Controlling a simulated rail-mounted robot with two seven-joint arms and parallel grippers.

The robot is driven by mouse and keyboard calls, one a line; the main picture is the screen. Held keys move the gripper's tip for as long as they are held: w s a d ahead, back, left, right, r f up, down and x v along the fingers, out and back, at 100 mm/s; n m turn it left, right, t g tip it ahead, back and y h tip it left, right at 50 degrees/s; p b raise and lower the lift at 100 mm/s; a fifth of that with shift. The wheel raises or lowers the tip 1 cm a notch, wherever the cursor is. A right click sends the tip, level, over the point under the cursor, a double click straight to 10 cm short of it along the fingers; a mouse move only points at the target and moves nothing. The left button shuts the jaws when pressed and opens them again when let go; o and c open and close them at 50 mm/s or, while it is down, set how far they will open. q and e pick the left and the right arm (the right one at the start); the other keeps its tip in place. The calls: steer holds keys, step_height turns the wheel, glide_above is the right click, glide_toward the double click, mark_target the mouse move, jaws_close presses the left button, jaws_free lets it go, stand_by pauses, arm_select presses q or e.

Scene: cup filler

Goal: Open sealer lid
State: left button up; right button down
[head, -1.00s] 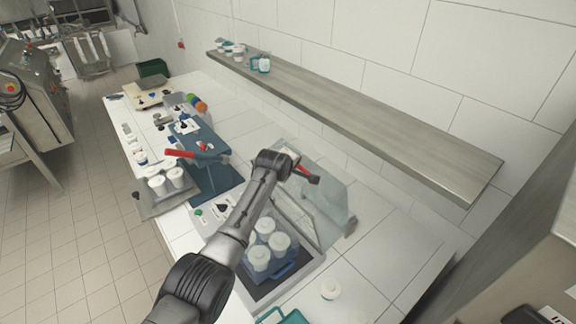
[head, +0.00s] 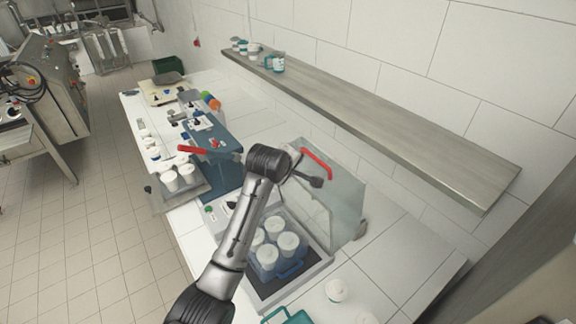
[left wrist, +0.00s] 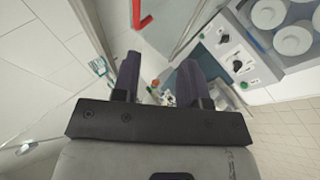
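The sealer (head: 318,268) stands on the white counter with its clear lid (head: 345,205) raised and tilted back toward the wall. The lid's red handle (head: 317,163) is at the upper edge; it also shows in the left wrist view (left wrist: 146,22). My left gripper (head: 308,171) is beside the handle, in front of the lid. In the left wrist view my left gripper (left wrist: 160,62) has its fingers apart with nothing between them. White-lidded cups (head: 288,241) stand in a blue carrier inside the sealer, partly hidden by my arm. My right gripper is out of view.
A blue machine with a red lever (head: 192,149) stands left of the sealer, with cups (head: 186,172) before it. A metal shelf (head: 400,126) runs along the wall above. A loose white lid (head: 336,290) and a teal item (head: 291,317) lie at the front right.

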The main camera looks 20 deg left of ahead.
arm_select(q)
steer(key=shift+v, duration=1.4)
